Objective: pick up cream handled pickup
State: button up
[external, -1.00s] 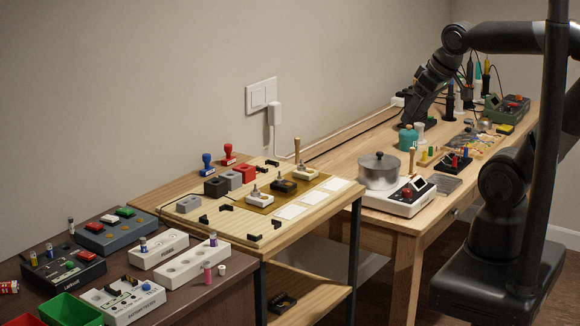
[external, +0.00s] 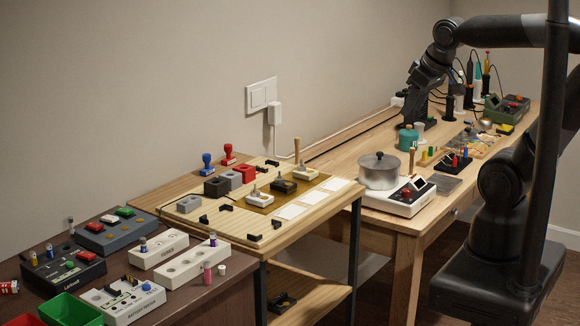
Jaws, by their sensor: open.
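Three small handled pickups sit in a row on the tan strip of the wooden work board. A cream one (external: 306,174) is at the far end, close to a tall wooden handle. A black one (external: 284,187) is in the middle, and a whitish one (external: 259,198) is at the near end. Which pale one the task names is hard to tell. My gripper (external: 408,119) is open and points down above the far table, just above or behind a teal jar. It is well to the right of the pickups and apart from them. Its fingertips are small and dark.
White cards (external: 291,211) lie in front of the pickups. Grey, black and red blocks (external: 244,172) stand behind them. A steel pot (external: 379,170) on a white hot plate stands between the board and my gripper, with the teal jar (external: 408,138) beyond it.

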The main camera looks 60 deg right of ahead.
jog(key=w+d+f+m+g+h, duration=0.1)
jog(key=w+d+m+g, duration=0.15)
jog(key=w+d, duration=0.7)
jog(key=m+g+y, duration=0.1)
jog(key=m+g, duration=0.2)
jog(key=m, duration=0.5)
send_over(412, 155)
notch_tip(412, 155, down, 19)
jog(key=f, duration=0.5)
jog(key=shift+w+d+f, duration=0.1)
jog(key=shift+w+d, duration=0.1)
jog(key=shift+w, duration=0.05)
jog(key=shift+d+f, duration=0.2)
jog(key=shift+f, duration=2.75)
jog(key=shift+c, duration=0.4)
grip_shut()
